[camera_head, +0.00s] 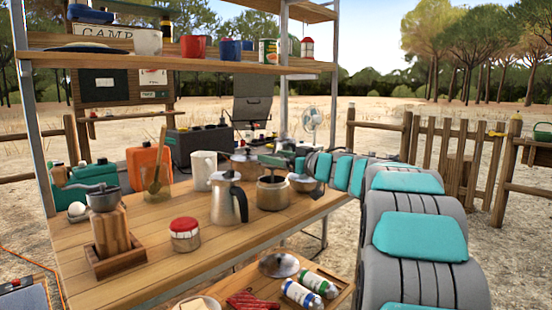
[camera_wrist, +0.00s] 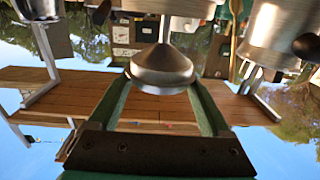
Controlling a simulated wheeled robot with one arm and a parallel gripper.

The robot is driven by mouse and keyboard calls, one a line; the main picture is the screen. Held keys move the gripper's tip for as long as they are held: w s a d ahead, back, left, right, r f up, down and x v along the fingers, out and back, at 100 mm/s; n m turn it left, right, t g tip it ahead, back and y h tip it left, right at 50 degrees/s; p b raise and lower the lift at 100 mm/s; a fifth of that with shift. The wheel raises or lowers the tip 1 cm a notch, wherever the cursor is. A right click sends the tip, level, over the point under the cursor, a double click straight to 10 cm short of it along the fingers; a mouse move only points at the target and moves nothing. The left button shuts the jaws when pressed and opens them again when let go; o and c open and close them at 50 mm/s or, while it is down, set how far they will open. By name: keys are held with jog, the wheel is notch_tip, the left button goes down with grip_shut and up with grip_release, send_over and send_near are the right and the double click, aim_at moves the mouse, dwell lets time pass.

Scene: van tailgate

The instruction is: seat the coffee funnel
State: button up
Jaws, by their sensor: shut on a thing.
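A silvery coffee funnel (camera_wrist: 163,68) is between the two green fingers of my gripper (camera_wrist: 162,85) in the wrist view, which looks upside down. Its wide part is toward the bottom of that picture and its narrow stem points to the top. My gripper (camera_head: 280,160) is shut on it. In the head view my gripper is over an open metal pot base (camera_head: 272,194) on the wooden table. The funnel is hard to make out there. I cannot tell whether the stem is inside the base. A metal pot with a dark handle (camera_head: 228,202) stands to the left.
A red-lidded jar (camera_head: 185,236) and a wooden grinder (camera_head: 110,232) stand at the left front. A white jug (camera_head: 203,170) and an orange canister (camera_head: 149,172) stand behind. Metal pans are close around my gripper. A shelf (camera_head: 200,58) hangs above.

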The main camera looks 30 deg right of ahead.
jog(key=shift+f+b, duration=0.75)
jog(key=shift+b, duration=0.15)
jog(key=shift+f, duration=0.15)
jog(key=shift+f+b, duration=1.1)
jog(key=shift+b, duration=0.9)
jog(key=shift+f, duration=0.6)
jog(key=o, duration=1.3)
jog(key=p+v, duration=0.1)
jog(key=v, duration=0.7)
jog(key=shift+w, duration=0.1)
